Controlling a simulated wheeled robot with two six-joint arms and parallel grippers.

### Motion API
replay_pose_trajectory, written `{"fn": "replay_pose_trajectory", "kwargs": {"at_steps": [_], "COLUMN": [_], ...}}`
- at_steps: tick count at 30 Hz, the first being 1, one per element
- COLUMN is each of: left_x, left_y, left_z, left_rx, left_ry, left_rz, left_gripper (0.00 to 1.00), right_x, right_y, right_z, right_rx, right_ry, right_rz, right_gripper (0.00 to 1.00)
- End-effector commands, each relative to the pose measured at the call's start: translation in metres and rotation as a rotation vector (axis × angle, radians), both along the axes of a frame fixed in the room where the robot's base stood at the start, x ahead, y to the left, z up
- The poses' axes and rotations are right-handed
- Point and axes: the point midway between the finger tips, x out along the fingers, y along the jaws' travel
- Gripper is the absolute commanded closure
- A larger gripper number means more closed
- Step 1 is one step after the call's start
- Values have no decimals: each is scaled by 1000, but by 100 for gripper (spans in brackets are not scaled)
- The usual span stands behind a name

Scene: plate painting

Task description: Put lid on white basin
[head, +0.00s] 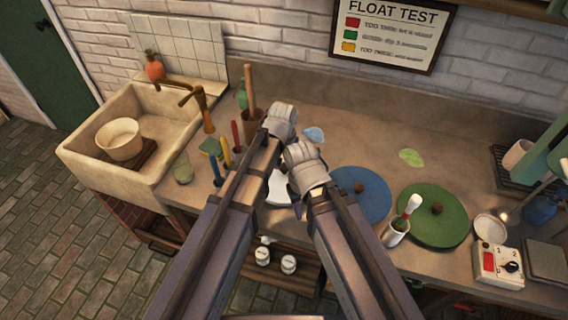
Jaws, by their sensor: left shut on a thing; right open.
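A round cream-white basin (119,140) stands in the stone sink at the left, its open top uncovered. A round blue lid (372,200) with a dark knob lies on the counter, partly behind my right gripper. A round green lid (425,228) with a knob lies to its right. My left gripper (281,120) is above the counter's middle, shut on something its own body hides. My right gripper (305,163) is open, just below it and left of the blue lid. A pale object (279,189) shows between the arms, mostly hidden; I cannot tell what it is.
Brushes and pots stand right of the sink (72,152), beside the brass tap (190,95). A white cup with a brush (396,233) stands before the green lid. A switch box (497,265) is at the right front. The counter (460,150) behind the lids is mostly clear.

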Motion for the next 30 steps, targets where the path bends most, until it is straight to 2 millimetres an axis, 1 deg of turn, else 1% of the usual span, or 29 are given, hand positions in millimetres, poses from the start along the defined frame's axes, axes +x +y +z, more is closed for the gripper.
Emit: {"fn": "replay_pose_trajectory", "kwargs": {"at_steps": [13,14,22,28,30], "left_x": [0,0,0,0,0], "left_y": [0,0,0,0,0], "left_z": [-3,-3,-3,-3,-3], "left_rx": [0,0,0,0,0], "left_ry": [0,0,0,0,0], "left_rz": [0,0,0,0,0], "left_gripper": [100,56,25,23,15], "right_x": [0,0,0,0,0], "right_y": [0,0,0,0,0], "right_z": [-3,-3,-3,-3,-3], "right_rx": [0,0,0,0,0], "right_ry": [0,0,0,0,0], "right_rz": [0,0,0,0,0], "right_gripper": [60,60,60,60,60]}}
